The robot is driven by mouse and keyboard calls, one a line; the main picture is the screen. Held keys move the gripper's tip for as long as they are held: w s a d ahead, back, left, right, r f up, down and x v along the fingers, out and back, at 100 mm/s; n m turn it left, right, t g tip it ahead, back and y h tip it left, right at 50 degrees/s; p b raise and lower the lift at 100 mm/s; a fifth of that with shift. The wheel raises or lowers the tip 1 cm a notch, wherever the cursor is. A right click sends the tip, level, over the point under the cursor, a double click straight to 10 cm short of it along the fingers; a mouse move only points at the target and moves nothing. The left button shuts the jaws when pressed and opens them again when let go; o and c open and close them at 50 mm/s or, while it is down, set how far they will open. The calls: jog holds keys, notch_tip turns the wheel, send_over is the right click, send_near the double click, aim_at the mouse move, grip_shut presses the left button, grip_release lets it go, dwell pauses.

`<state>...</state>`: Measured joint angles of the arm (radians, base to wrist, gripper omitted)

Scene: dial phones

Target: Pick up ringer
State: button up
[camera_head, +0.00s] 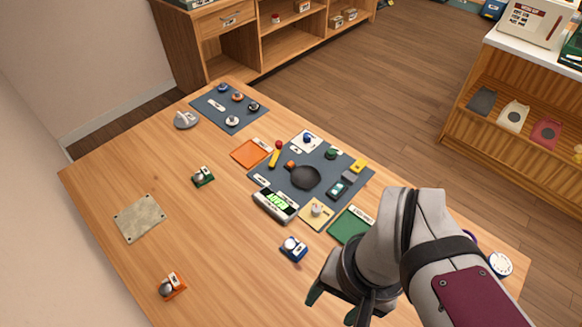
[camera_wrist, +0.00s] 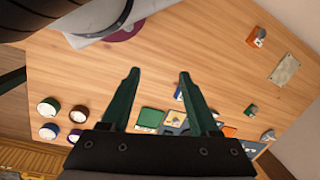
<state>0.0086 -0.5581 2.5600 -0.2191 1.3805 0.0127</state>
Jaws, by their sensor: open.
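Three small units that look like ringers, each a coloured block with a metallic round part, stand apart on the wooden table. The blue unit (camera_head: 293,248) is near the table's middle, the green unit (camera_head: 203,176) further back left, and the orange unit (camera_head: 172,286) at the front left. In the wrist view the orange unit (camera_wrist: 257,37) is at upper right, the green unit (camera_wrist: 250,110) lower right, and the blue unit (camera_wrist: 178,92) partly behind a finger. My gripper (camera_head: 332,303) is open and empty above the table, front right of the blue unit; its fingers (camera_wrist: 160,73) show spread apart.
A dark mat (camera_head: 330,170) with several parts, a display box (camera_head: 276,205) and a green card (camera_head: 350,226) lie behind the blue unit. A metal plate (camera_head: 139,218) lies left. Several round dials (camera_wrist: 48,107) are at the table's right side.

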jog(key=shift+o, duration=0.2)
jog(key=o, duration=0.6)
jog(key=shift+c, duration=0.2)
jog(key=n+t+h, duration=0.4)
jog(key=n+h, duration=0.1)
jog(key=n, duration=2.8)
send_near(293, 246)
jog(key=shift+g, duration=0.3)
jog(key=x, duration=0.9)
jog(key=shift+w+d, duration=0.1)
jog(key=shift+w, duration=0.15)
jog(key=shift+c, duration=0.3)
